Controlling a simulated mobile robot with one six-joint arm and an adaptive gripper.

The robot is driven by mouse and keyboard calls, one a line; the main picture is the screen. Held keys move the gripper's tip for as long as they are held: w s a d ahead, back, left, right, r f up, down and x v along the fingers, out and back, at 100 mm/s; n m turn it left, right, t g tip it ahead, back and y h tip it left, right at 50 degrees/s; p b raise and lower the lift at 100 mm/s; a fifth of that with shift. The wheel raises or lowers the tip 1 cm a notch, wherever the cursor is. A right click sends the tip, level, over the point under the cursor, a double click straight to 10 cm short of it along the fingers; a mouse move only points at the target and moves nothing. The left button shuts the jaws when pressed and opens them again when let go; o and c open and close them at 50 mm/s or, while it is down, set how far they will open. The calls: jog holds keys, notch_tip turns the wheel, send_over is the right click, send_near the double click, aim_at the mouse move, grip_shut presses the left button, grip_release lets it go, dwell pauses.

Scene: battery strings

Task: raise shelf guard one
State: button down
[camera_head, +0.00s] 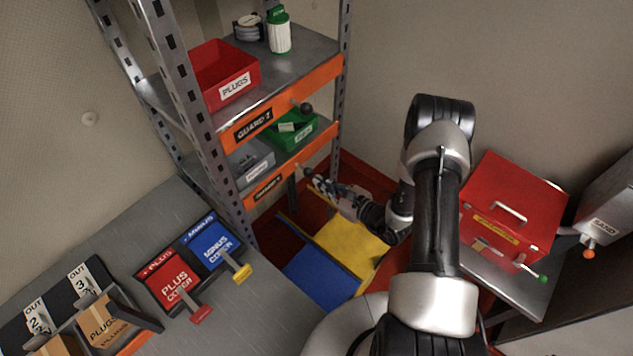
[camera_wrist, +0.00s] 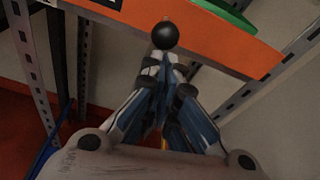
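Shelf guard one is the lower orange guard (camera_head: 259,192) across the front of the lower shelf; its dark label is small and hard to read. In the wrist view the orange guard (camera_wrist: 215,42) runs across the top, with a round black knob (camera_wrist: 165,36) on its face. My gripper (camera_head: 309,174) is at the right part of this guard, in front of it. In the wrist view the fingers of my gripper (camera_wrist: 165,62) converge closely just below the knob. The whole ball shows beyond the fingertips. Whether they touch it or its stem cannot be told.
Guard two (camera_head: 285,105) with its own knob (camera_head: 306,109) is above. A green bin (camera_head: 293,129) stands behind the lower guard. A shelf upright (camera_head: 338,115) is close on the right. A red box (camera_head: 514,205) stands at right; a grey bench (camera_head: 190,313) at left.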

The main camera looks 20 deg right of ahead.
jog(key=v, duration=0.9)
jog(key=shift+s, duration=0.2)
jog(key=shift+d+f, duration=0.1)
jog(key=shift+f, duration=0.05)
